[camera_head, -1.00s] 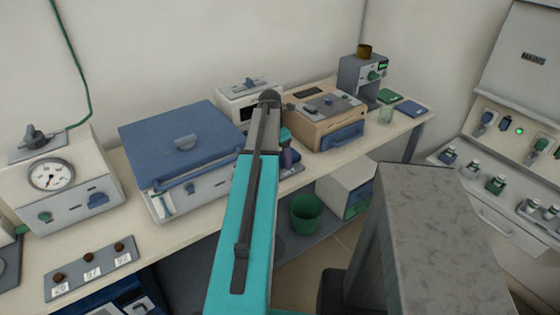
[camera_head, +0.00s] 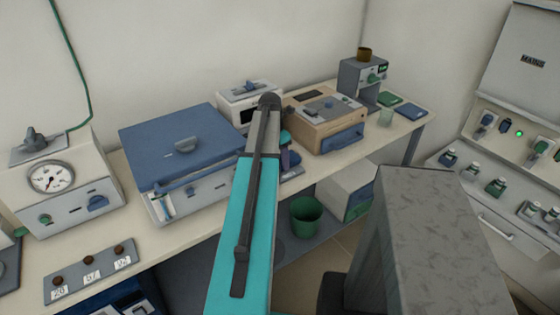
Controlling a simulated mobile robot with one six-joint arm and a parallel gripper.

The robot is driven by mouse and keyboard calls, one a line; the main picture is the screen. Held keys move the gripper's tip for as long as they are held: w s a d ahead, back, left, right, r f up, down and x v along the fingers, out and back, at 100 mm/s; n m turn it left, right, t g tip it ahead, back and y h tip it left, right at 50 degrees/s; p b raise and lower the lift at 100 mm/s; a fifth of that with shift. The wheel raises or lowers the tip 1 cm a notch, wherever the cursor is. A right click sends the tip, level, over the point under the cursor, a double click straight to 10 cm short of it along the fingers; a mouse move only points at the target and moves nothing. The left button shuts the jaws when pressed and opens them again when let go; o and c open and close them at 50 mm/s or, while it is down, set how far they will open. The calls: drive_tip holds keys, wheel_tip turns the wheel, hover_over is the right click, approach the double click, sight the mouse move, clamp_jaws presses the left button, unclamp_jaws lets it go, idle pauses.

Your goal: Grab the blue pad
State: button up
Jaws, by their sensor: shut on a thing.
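The blue pad (camera_head: 411,110) lies flat near the far right end of the bench, beside a green pad (camera_head: 388,99). A clear beaker stands just in front of the pads. My teal arm reaches up the middle of the view. Part of my wrist (camera_head: 289,158) shows just right of the arm, near the bench's front edge. It is well to the left of the blue pad and apart from it. My fingertips are hidden behind the arm, so anything between them cannot be seen.
A tan box device (camera_head: 325,118) stands between my wrist and the pads. A grey device with a brown cup (camera_head: 362,80) stands behind them. A large blue-lidded unit (camera_head: 180,145) is left of my arm. A green bin (camera_head: 306,216) is below the bench.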

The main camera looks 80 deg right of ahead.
drive_tip(key=shift+r, duration=0.1)
drive_tip(key=shift+r+b, duration=0.55)
drive_tip(key=shift+r, duration=1.1)
drive_tip(key=s+a+r+b, duration=0.1)
drive_tip(key=s+a+b, duration=0.1)
drive_tip(key=a, duration=1.3)
drive_tip(key=shift+s+a+r+b, duration=0.25)
drive_tip(key=shift+s+a+b, duration=0.05)
drive_tip(key=shift+s+a, duration=0.1)
drive_tip(key=shift+s, duration=0.1)
